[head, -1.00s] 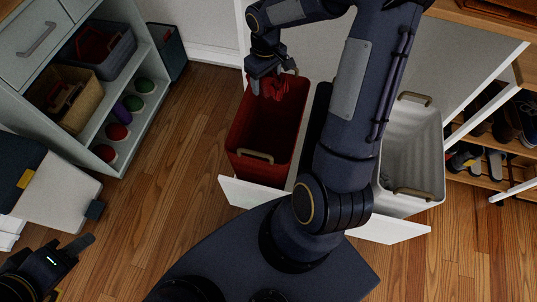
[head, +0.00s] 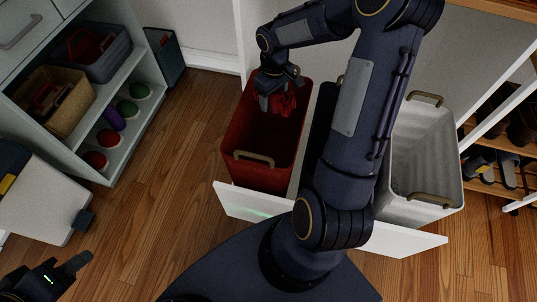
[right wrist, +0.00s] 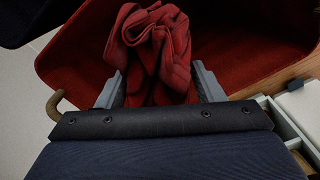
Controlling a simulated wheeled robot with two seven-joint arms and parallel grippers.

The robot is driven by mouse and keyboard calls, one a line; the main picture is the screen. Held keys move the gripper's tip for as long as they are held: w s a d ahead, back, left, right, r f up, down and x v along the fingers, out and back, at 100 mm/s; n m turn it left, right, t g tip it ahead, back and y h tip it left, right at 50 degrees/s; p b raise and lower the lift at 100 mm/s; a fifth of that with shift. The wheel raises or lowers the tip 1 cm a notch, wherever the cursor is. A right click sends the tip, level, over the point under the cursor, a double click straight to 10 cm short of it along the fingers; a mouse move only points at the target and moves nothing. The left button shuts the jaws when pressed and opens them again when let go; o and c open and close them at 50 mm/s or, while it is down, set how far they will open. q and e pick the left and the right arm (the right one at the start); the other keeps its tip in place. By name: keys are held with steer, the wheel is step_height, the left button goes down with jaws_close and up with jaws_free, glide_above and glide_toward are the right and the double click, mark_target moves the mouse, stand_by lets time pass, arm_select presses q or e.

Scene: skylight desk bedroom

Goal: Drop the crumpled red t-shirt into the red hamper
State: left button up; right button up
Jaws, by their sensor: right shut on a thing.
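The red hamper (head: 262,176) stands in a pulled-out white drawer, open at the top, with a tan handle at its front. My right gripper (head: 275,99) is over the back part of the hamper's mouth. It is shut on the crumpled red t-shirt (head: 288,105), which hangs in a bunch from the fingers. In the right wrist view the t-shirt (right wrist: 158,50) sits between both fingers, with the hamper's red inside (right wrist: 225,50) around and behind it. My left gripper (head: 72,268) is at the lower left, away from the hamper; its jaw gap does not show clearly.
A light grey hamper (head: 420,150) stands to the right in the same drawer (head: 400,238), partly behind my right arm. A shelf unit (head: 125,165) with baskets and balls is at left. A shoe rack (head: 500,190) is at right. Wooden floor at left centre is clear.

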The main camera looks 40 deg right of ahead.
steer(key=o, duration=1.1)
step_height(320, 180, up, 7)
steer(key=p, duration=0.2)
steer(key=shift+f+p, duration=0.15)
steer(key=shift+p, duration=0.2)
steer(key=shift+r, duration=0.55)
